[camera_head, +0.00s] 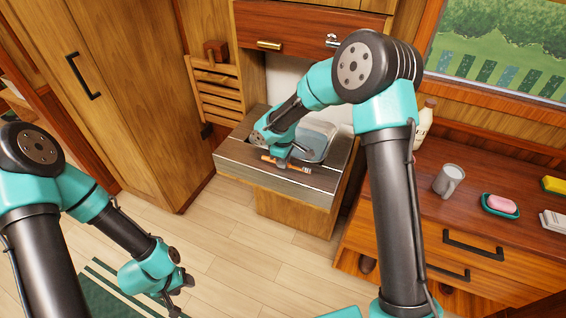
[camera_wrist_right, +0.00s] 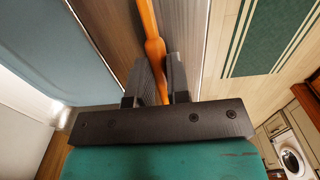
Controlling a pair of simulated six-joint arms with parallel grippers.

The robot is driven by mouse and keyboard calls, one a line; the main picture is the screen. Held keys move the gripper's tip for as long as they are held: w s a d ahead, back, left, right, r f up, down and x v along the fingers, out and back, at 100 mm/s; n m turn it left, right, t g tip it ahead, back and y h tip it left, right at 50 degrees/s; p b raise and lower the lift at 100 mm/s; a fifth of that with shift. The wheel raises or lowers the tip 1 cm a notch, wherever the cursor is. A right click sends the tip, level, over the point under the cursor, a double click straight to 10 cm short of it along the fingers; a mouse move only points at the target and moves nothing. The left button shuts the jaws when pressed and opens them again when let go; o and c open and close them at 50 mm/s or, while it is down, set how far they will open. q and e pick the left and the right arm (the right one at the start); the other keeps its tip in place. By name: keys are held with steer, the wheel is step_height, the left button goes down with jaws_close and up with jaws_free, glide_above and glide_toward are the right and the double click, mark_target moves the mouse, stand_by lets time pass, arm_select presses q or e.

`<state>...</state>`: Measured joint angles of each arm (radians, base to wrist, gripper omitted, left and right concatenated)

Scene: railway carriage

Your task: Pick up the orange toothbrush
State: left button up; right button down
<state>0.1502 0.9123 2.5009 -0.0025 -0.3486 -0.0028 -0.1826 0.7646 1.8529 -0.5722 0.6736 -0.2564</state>
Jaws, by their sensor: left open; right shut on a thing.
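The orange toothbrush (camera_head: 285,165) lies at the front part of the small counter (camera_head: 240,159), beside the sink. My right gripper (camera_head: 279,161) is down at the counter, shut on the toothbrush. In the right wrist view the orange handle (camera_wrist_right: 152,45) runs between the two dark fingers (camera_wrist_right: 159,83) and extends beyond them. I cannot tell whether the toothbrush touches the counter. My left gripper (camera_head: 180,284) is open and empty, low over the floor at the left.
A sink basin (camera_head: 316,139) is set in the counter behind the toothbrush. On the wooden cabinet (camera_head: 490,238) at right stand a grey mug (camera_head: 448,181), a white bottle (camera_head: 424,122), a pink soap in a green dish (camera_head: 500,205) and a yellow sponge (camera_head: 555,185). The floor between is clear.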

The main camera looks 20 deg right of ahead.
step_height(320, 180, up, 3)
steer(key=shift+r, duration=0.1)
steer(key=s+a+r, duration=0.1)
steer(key=s+a, duration=0.3)
steer(key=s, duration=1.1)
steer(key=shift+s+a, duration=0.15)
steer(key=shift+s, duration=0.1)
steer(key=shift+w, duration=0.1)
